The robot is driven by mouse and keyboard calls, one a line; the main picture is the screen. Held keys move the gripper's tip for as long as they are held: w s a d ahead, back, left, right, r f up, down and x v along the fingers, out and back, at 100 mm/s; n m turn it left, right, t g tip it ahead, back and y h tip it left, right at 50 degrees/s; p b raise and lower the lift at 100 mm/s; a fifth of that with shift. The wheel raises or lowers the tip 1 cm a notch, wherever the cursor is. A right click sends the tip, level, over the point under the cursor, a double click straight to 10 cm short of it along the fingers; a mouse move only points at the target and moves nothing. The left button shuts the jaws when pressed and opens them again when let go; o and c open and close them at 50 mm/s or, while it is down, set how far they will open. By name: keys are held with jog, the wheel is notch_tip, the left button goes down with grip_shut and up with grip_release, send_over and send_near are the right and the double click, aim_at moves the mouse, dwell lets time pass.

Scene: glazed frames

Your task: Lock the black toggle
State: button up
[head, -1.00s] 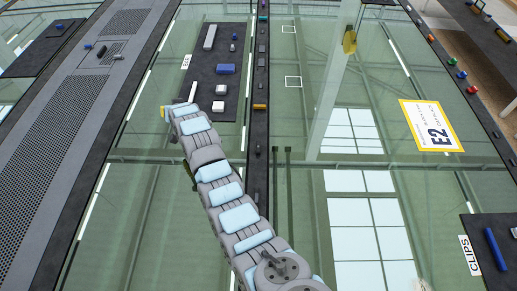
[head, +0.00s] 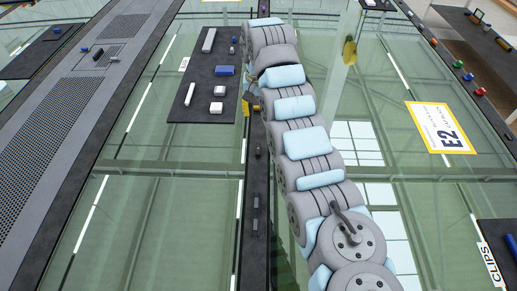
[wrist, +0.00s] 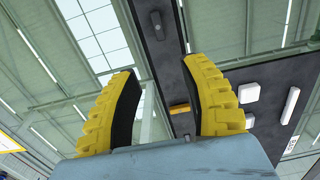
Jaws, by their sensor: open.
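The black toggle (head: 258,152) appears as a small dark piece on the dark bar between the glass panes in the head view. What looks like the same toggle (wrist: 157,25) is near the top of the wrist view, beyond my fingertips. Its lock state is too small to tell. My gripper (head: 248,104) is over the bar, farther along it than the black toggle. In the wrist view its two yellow fingers (wrist: 165,92) are apart, with nothing held between them. An orange toggle (wrist: 180,108) shows below, in the gap near the right finger.
A dark mat (head: 197,110) with white and blue pieces lies left of the bar. Dark grey bars (head: 256,200) sit nearer on the same strip. Glass panes stretch either side. A yellow-edged E2 sign (head: 440,127) is at right, with another mat marked CLIPS (head: 491,265).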

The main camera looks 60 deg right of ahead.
aim_at(258, 146)
notch_tip(258, 146, down, 17)
jog(key=shift+s+f+b, duration=0.1)
jog(key=shift+b, duration=0.4)
dwell(0.4)
grip_shut()
dwell(0.3)
